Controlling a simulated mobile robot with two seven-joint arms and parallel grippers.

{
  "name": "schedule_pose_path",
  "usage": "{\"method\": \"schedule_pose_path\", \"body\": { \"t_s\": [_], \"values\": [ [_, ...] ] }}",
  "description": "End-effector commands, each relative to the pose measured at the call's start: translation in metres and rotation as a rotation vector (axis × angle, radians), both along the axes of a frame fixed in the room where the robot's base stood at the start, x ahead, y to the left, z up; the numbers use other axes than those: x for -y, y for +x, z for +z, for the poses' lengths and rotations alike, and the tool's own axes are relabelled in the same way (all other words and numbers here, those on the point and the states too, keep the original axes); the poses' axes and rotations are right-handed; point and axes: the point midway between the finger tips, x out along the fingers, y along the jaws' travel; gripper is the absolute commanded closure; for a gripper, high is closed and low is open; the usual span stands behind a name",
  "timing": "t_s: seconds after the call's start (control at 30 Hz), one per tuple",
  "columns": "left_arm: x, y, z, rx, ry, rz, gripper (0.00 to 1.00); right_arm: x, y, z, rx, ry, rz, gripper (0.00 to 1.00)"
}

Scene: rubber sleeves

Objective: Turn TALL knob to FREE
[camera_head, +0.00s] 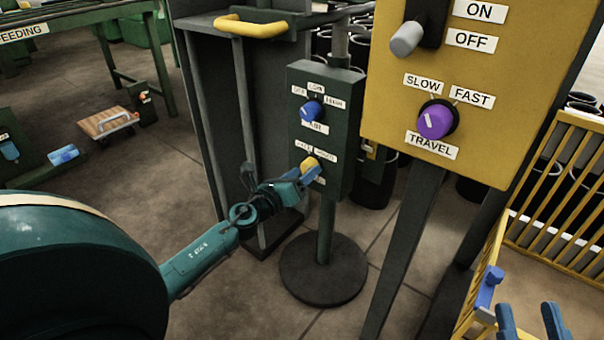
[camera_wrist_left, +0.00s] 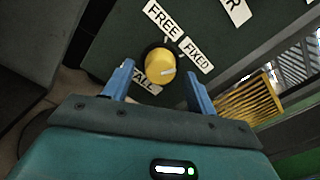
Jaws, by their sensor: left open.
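The TALL knob is yellow and round, on the dark green panel; it shows in the left wrist view (camera_wrist_left: 160,64) and partly in the head view (camera_head: 309,162). Its white mark points right, on the side of the FIXED label (camera_wrist_left: 197,55) and away from the FREE label (camera_wrist_left: 164,19). The TALL label (camera_wrist_left: 146,88) is below it, partly hidden. My left gripper (camera_head: 302,173) is open, with its blue fingers on either side of the knob in the wrist view; I cannot tell whether they touch it. My right gripper (camera_head: 529,312) is open and empty at the lower right.
A blue knob (camera_head: 312,111) sits above on the same panel post, which stands on a round base (camera_head: 323,270). A yellow panel (camera_head: 480,125) with a purple knob (camera_head: 436,120) stands to the right. A yellow railing (camera_head: 560,205) is at far right.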

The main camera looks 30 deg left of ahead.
Motion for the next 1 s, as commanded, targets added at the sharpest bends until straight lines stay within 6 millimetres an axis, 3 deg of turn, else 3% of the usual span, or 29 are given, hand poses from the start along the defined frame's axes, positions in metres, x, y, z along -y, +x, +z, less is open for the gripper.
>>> {"method": "schedule_pose_path", "body": {
  "t_s": [0.33,0.87,1.0],
  "values": [
    [0.0003,0.0037,-0.0001,0.000,0.000,0.000,0.43,0.0003,0.0007,0.0024,0.010,0.001,0.000,0.64],
    [0.0005,0.0034,-0.0001,-0.001,0.000,0.000,0.86,0.0001,0.0006,0.0027,0.011,0.001,0.000,0.64],
    [0.0005,0.0034,-0.0001,-0.001,-0.004,-0.001,0.87,0.0001,0.0006,0.0027,0.011,0.001,0.000,0.64]
  ]
}}
